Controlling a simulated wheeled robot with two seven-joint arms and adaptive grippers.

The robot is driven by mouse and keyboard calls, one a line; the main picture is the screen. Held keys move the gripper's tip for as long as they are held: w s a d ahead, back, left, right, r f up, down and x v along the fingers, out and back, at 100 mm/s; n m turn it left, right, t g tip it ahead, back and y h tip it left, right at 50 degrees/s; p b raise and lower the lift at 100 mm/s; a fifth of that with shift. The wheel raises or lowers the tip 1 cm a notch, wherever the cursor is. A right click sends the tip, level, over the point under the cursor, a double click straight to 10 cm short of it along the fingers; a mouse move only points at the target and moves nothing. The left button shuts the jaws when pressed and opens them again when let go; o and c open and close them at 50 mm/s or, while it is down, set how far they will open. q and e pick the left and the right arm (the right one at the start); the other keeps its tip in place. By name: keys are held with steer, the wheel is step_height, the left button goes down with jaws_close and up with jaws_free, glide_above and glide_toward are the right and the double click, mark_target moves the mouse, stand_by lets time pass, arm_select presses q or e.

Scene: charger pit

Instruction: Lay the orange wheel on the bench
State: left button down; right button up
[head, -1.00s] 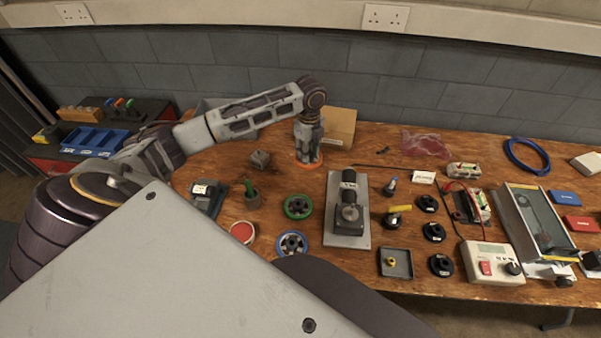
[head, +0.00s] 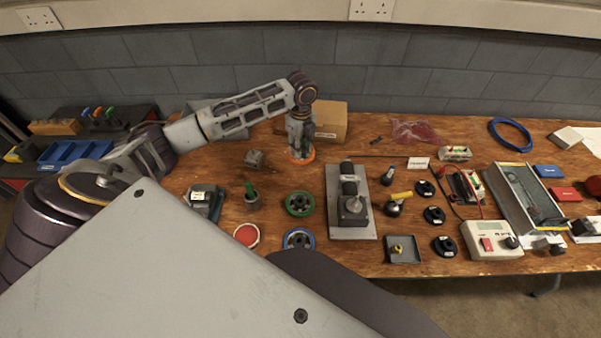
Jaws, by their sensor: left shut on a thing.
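The orange wheel (head: 311,157) shows as an orange rim at the back of the wooden bench (head: 287,181), left of centre. My left gripper (head: 300,150) points down over it and is shut on it, hiding most of the wheel. The wheel is at or very close to the bench top; I cannot tell whether it touches. A green wheel (head: 300,203) and a blue wheel (head: 298,239) lie nearer the front edge. My right gripper is not in view.
A cardboard box (head: 331,121) stands just behind the gripper. A grey plate with a dark device (head: 352,205) is to the front right. A small metal block (head: 255,158) and a pot with a green item (head: 252,199) are to the left. Bare wood lies around the wheel.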

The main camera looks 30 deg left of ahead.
arm_select(q)
step_height(320, 180, down, 6)
steer(key=shift+r, duration=0.2)
steer(key=shift+f, duration=0.4)
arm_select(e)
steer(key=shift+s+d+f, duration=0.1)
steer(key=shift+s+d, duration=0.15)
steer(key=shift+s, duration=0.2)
